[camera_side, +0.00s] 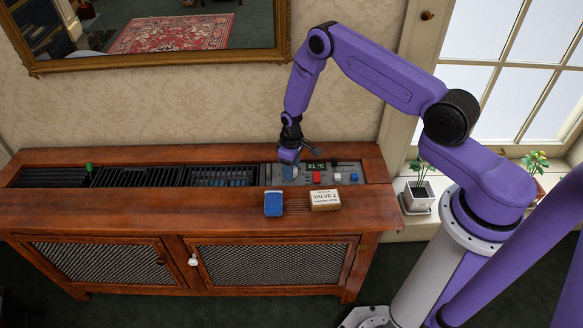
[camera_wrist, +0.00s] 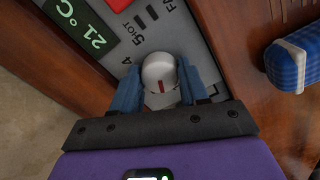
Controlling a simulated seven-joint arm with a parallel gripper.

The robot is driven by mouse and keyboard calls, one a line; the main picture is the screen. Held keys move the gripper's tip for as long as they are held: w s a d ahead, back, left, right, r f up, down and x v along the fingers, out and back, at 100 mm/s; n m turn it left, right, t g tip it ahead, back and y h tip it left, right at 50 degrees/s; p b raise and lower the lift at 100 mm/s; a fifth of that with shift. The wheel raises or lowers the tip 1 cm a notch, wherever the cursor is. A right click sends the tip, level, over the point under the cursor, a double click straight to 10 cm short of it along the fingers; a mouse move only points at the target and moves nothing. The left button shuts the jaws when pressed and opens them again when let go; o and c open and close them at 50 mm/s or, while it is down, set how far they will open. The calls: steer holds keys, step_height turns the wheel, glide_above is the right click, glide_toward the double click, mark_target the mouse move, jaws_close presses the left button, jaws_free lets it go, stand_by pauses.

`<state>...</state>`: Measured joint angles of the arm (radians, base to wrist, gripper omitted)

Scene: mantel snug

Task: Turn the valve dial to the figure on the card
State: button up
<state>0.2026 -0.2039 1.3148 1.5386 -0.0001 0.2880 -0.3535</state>
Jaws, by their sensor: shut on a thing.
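The pale grey valve dial (camera_wrist: 160,70) has a red mark on its lower part, pointing toward my gripper's palm in the wrist view. Figures 4 and 5 are printed on the grey panel (camera_wrist: 190,30) just beyond it; other figures are hidden. My gripper (camera_side: 290,158) is at the panel's left end in the side view. Its blue fingers are shut on the dial, one on each side. A cream card (camera_side: 325,200) on the wooden top's front part reads VALVE 2; its smaller lower line is too small to read.
A display (camera_side: 316,166) reads 21 °C, with a red block (camera_side: 316,178) and small knobs nearby. A blue checked object (camera_side: 273,203) lies left of the card and also shows in the wrist view (camera_wrist: 294,60). A green peg (camera_side: 89,168) stands at the far-left grille. A potted plant (camera_side: 419,195) is right.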

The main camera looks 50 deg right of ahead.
steer(key=shift+m, duration=1.9)
steer(key=o, duration=1)
steer(key=shift+o, duration=0.2)
steer(key=shift+r, duration=0.15)
step_height(320, 180, up, 17)
steer(key=shift+r, duration=0.1)
